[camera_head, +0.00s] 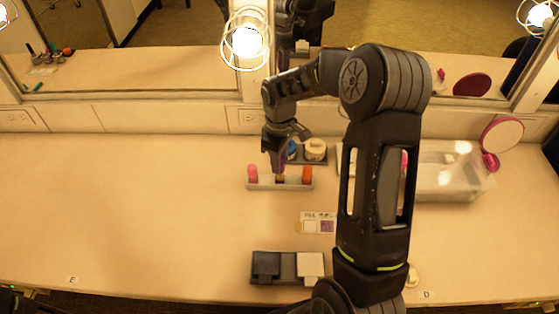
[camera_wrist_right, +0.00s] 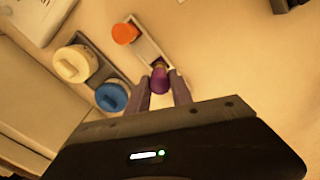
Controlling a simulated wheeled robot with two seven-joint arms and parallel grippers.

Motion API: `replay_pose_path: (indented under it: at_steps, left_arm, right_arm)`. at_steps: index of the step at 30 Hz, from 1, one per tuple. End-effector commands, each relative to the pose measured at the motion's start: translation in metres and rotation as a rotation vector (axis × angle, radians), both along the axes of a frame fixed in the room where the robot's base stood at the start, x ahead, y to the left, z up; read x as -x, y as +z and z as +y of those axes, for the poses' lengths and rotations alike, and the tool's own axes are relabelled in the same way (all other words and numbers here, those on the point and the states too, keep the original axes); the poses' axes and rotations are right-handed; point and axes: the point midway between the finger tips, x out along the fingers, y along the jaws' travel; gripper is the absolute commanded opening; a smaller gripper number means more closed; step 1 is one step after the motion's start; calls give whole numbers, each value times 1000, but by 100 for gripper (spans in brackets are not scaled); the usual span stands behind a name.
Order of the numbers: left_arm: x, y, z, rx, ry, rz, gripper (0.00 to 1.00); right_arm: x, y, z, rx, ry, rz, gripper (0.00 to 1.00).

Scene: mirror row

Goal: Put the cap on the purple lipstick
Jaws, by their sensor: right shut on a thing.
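My right gripper (camera_head: 281,163) points down over the middle of a small pale rack (camera_head: 266,185). It is shut on a purple cap (camera_wrist_right: 161,82), which also shows as a purple patch in the head view (camera_head: 277,168). Directly below the cap, a brownish-gold part of the purple lipstick (camera_head: 280,179) shows in the middle place of the rack. I cannot tell whether the cap touches the lipstick. A pink lipstick (camera_head: 253,173) stands at the rack's left end and an orange one (camera_head: 307,174) at its right end. My left gripper is not in view.
A tray behind the rack holds a blue-lidded jar (camera_wrist_right: 111,97) and a cream-lidded jar (camera_head: 315,149). A card (camera_head: 318,215) and a black tray (camera_head: 287,280) with boxes lie in front. A clear bin (camera_head: 440,185) stands right. The counter's left is clear.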

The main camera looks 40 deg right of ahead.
Motion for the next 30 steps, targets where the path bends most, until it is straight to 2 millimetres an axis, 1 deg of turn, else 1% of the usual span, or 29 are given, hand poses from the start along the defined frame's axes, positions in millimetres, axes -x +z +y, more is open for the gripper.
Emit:
replay_pose_path:
  at_steps: [10, 22, 30]
  left_arm:
    - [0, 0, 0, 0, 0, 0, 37]
    - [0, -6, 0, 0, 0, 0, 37]
    - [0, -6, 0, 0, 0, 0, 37]
  right_arm:
    - [0, 0, 0, 0, 0, 0, 0]
    - [0, -8, 0, 0, 0, 0, 0]
    - [0, -8, 0, 0, 0, 0, 0]
